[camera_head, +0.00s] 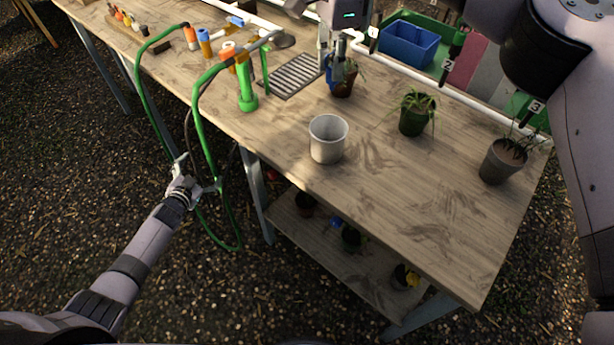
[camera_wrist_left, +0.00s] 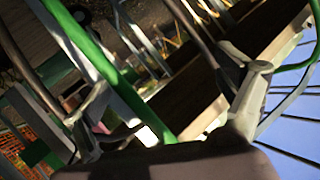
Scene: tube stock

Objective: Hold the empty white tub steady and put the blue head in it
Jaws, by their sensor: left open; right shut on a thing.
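The white tub (camera_head: 328,139) stands upright on the wooden table near its front edge. It looks empty, though its bottom is only partly visible. My right gripper (camera_head: 338,66) is at the back of the table, behind the tub, shut on a small blue thing (camera_head: 338,74) that looks like the blue head; the fingers partly hide it. A potted plant is just behind it. My left gripper (camera_head: 198,175) is open off the table's front edge, left of and below the tub, apart from it. Its spread fingers also show in the left wrist view (camera_wrist_left: 165,110).
A green hose (camera_head: 200,125) hangs in loops beside my left gripper. A green upright tool (camera_head: 247,90) stands left of the tub. Plant pots (camera_head: 414,117) and (camera_head: 502,162) stand to the right. A blue crate (camera_head: 408,44) is behind the table.

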